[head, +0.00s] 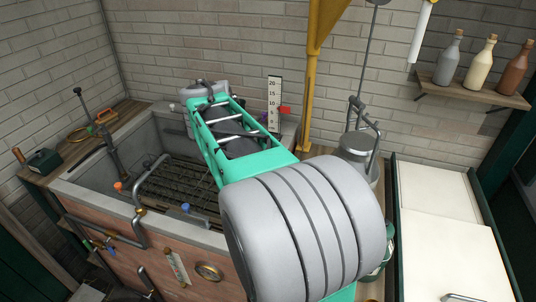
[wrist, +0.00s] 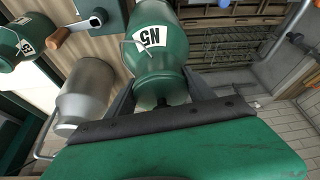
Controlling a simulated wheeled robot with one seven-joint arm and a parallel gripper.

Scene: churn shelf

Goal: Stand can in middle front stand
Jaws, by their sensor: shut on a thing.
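My gripper (wrist: 160,92) shows in the wrist view with its two dark fingers on either side of a green can (wrist: 155,58). It is shut on this can, which has a white label with dark letters. The can's near end is partly hidden by the gripper's dark crossbar. In the head view my arm covers the middle, and I cannot make out the gripper or the held can. A brick-fronted tank (head: 128,216) with a dark slatted rack (head: 180,188) inside stands at the left. I cannot tell which place is the middle front stand.
A grey metal can (wrist: 88,92) and another green can (wrist: 22,38) are left of the held can. A steel can (head: 357,150) stands behind my arm at the right. A white-topped counter (head: 440,205) is at right; a shelf (head: 470,92) holds bottles. Pipes line the tank's front.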

